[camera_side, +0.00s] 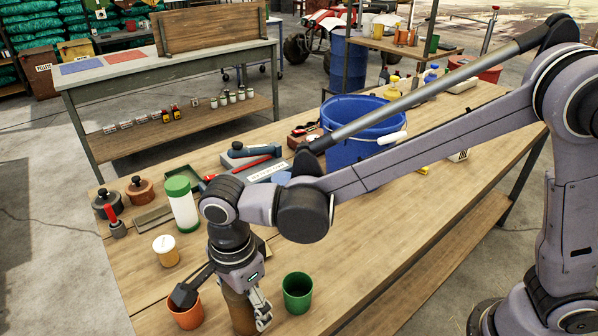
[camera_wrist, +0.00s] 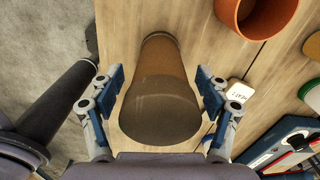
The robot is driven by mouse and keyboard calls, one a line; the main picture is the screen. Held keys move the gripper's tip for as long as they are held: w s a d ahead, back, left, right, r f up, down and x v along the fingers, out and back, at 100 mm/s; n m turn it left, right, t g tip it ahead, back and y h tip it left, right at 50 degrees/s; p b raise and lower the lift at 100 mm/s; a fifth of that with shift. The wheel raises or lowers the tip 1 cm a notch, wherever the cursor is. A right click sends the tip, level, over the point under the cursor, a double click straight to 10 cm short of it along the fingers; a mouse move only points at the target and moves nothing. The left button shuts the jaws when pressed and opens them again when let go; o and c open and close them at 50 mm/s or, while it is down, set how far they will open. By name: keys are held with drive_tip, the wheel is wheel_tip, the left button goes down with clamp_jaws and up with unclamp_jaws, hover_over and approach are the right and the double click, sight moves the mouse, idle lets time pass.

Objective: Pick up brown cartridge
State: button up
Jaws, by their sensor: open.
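The brown cartridge (camera_wrist: 158,85) is a brown cylinder standing on the wooden table. In the side view the cartridge (camera_side: 238,313) is partly hidden behind my gripper and cut by the lower picture edge. My gripper (camera_wrist: 161,88) is open, with one finger on each side of the cartridge in the wrist view. Wood shows between the fingers and the cartridge there, so no firm contact is visible. In the side view my gripper (camera_side: 252,308) points down over the cartridge.
An orange pot (camera_side: 186,316) stands close on the left and a green cup (camera_side: 298,293) close on the right. A white-lidded jar (camera_side: 166,251) and a green-topped shaker (camera_side: 184,207) stand behind. A blue bucket (camera_side: 345,147) is farther back. The table's right-front area is clear.

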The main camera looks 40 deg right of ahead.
drive_tip(key=shift+f, duration=0.2)
drive_tip(key=c, duration=1.4)
drive_tip(key=shift+c, duration=0.3)
drive_tip(key=shift+r, duration=0.2)
